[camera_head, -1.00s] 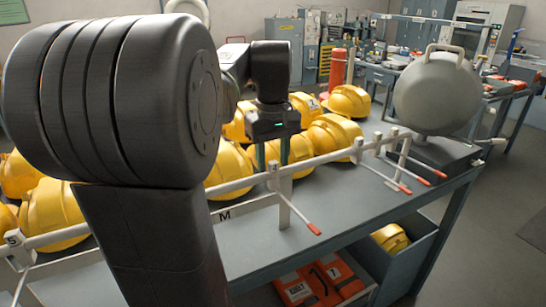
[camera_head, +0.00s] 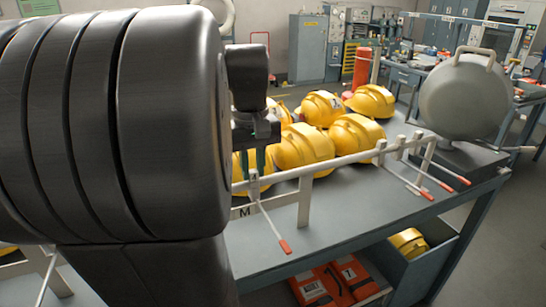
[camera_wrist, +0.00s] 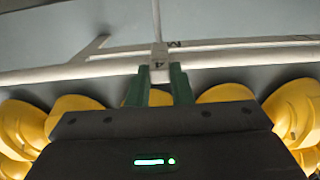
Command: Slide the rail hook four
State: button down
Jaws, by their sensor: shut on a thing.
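The white rail (camera_head: 330,160) runs along the helmet table, with a plate marked M (camera_head: 245,211) below it. The rail hook four (camera_head: 268,222) is a white rod with a red tip, hanging out toward the near side of the rail. Its block, marked 4 (camera_wrist: 159,62), shows in the wrist view between the green fingers. My gripper (camera_head: 255,161) is shut on this block at the rail, above the M plate and left of a rail post (camera_head: 304,202). My arm hides the rail farther left.
Several yellow helmets (camera_head: 303,146) stand close behind the rail. More red-tipped hooks (camera_head: 425,190) sit at its right end, near a grey rounded case (camera_head: 464,97). The grey tabletop (camera_head: 345,215) in front is bare. Orange packs (camera_head: 325,284) lie on the lower shelf.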

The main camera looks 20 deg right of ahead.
jog(key=shift+a, duration=1.15)
jog(key=c, duration=1.3)
grip_release()
notch_tip(320, 180, up, 14)
jog(key=shift+f+p, duration=0.1)
jog(key=shift+p, duration=0.25)
jog(key=shift+f, duration=0.1)
